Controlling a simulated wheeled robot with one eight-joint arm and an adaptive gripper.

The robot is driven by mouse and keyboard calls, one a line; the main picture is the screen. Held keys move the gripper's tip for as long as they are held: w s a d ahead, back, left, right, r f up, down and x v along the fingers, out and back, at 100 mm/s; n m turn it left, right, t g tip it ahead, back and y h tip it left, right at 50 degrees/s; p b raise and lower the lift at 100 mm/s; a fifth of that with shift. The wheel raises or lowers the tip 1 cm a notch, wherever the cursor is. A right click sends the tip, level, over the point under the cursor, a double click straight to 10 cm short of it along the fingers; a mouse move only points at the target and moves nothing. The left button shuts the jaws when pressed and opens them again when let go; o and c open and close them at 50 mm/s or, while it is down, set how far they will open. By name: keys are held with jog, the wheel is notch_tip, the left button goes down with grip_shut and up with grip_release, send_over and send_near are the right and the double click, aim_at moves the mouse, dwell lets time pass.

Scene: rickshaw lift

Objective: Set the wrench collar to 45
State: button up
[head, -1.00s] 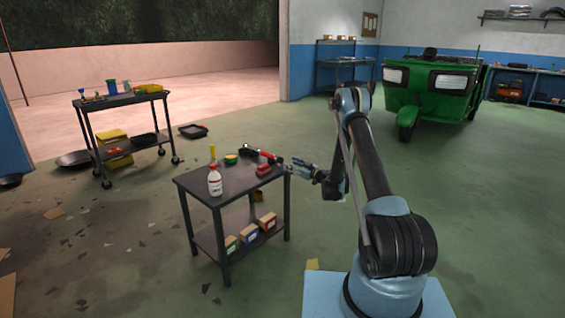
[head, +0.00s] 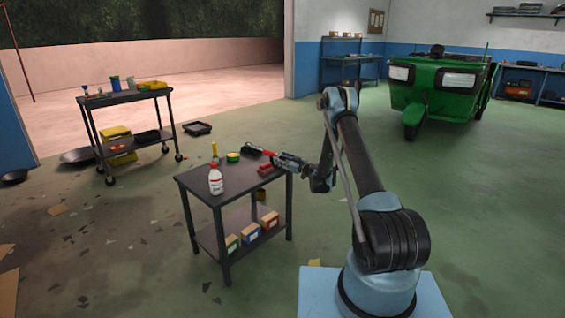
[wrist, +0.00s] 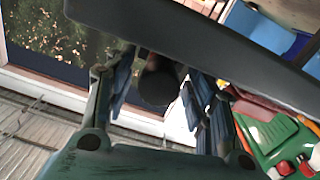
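A black-and-red tool, which looks like the wrench (head: 254,150), lies near the back right edge of the dark table (head: 204,190) in the head view. My gripper (head: 284,161) is at that table's right edge, close to the tool's right end. In the wrist view a dark round cylinder (wrist: 158,82) sits between the fingers of my gripper (wrist: 160,95). It may be part of the wrench. I cannot tell if the fingers press on it. The collar and any scale marks on it are too small or hidden to read.
Small boxes (head: 250,232) stand on the lower shelf. A cart (head: 130,98) and a green rickshaw (head: 440,88) stand farther back. Floor on the right is clear.

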jog(key=shift+d, duration=0.1)
jog(key=c, duration=0.8)
jog(key=shift+m, duration=0.3)
jog(key=shift+c, duration=0.2)
jog(key=m, duration=1.1)
jog(key=shift+w+d, duration=0.1)
jog(key=o, duration=1.1)
